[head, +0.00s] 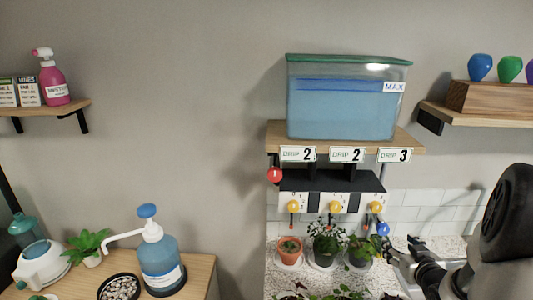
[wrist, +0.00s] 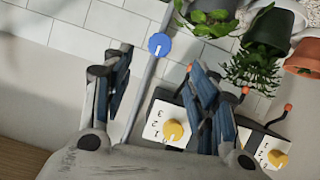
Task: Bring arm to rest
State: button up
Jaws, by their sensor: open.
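My gripper (head: 398,246) is at the lower right of the head view, in front of the tiled wall and beside the right-hand dial. In the wrist view my gripper (wrist: 160,72) has its two fingers spread wide, with nothing held between them. The blue ball is also in the head view (head: 383,229), just left of my gripper. A white dial plate with a yellow knob (wrist: 173,130) shows partly behind the right finger.
Potted plants (head: 327,243) stand on the speckled counter below the dials. A water tank (head: 347,100) sits on the shelf above, with a red ball (head: 275,175) beneath its left end. A blue pump bottle (head: 160,262) stands on the left table. Open wall lies between.

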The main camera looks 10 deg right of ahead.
jog(key=s+a+r+g, duration=0.25)
jog(key=a+r, duration=0.25)
jog(key=a, duration=0.3)
jog(key=s+a+r+g, duration=0.25)
jog(key=a+r, duration=0.25)
jog(key=a, duration=0.3)
jog(key=s+a+r+n+g+y, duration=0.1)
jog(key=s+a+g+y, duration=0.2)
jog(key=s+a, duration=1.4)
jog(key=shift+s+a+n+y, duration=0.3)
jog(key=shift+s+a+y, duration=0.15)
jog(key=shift+s, duration=0.7)
